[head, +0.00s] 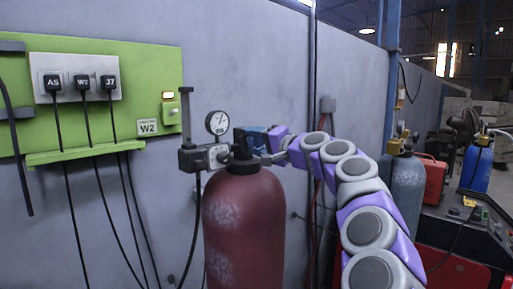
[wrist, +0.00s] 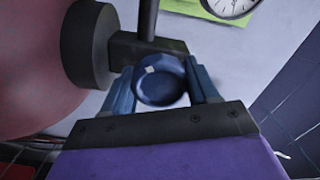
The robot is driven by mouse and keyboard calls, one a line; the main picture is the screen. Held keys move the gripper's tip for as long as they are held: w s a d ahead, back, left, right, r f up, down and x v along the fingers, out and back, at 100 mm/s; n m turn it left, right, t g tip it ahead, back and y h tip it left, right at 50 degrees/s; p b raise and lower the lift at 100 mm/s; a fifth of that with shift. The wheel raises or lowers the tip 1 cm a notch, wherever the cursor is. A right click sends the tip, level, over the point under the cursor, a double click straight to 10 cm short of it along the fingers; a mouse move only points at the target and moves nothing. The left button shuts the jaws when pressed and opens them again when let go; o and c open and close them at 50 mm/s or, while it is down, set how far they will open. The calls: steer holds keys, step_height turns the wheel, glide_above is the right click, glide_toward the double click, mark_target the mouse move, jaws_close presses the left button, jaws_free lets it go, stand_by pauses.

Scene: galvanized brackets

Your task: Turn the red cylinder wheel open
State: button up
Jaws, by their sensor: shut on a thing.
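The red cylinder (head: 243,225) stands upright in the middle of the head view, with a black valve (head: 241,150) on top. It fills the left side of the wrist view (wrist: 35,70), out of focus. In the wrist view its wheel (wrist: 160,90) is a round, dark blue knob with a small pale mark, beside the dark valve stem (wrist: 145,48). My gripper (wrist: 162,68) has one blue finger on each side of the wheel and is shut on it. In the head view my gripper (head: 260,141) is at the right of the valve, and the wheel cannot be made out there.
A pressure gauge (head: 217,122) sits just behind the valve. A green panel (head: 150,75) with plugs and hanging black cables is on the wall at left. A grey cylinder (head: 407,185) and a red machine (head: 470,250) stand at right.

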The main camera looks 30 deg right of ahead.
steer(key=shift+w+f, duration=0.1)
steer(key=shift+f, duration=0.35)
steer(key=o, duration=0.7)
steer(key=shift+c, duration=0.2)
steer(key=o, duration=0.4)
steer(key=shift+d+r, duration=0.1)
steer(key=shift+r, duration=0.1)
steer(key=shift+r, duration=0.1)
steer(key=v, duration=1.7)
steer(key=shift+d, duration=0.1)
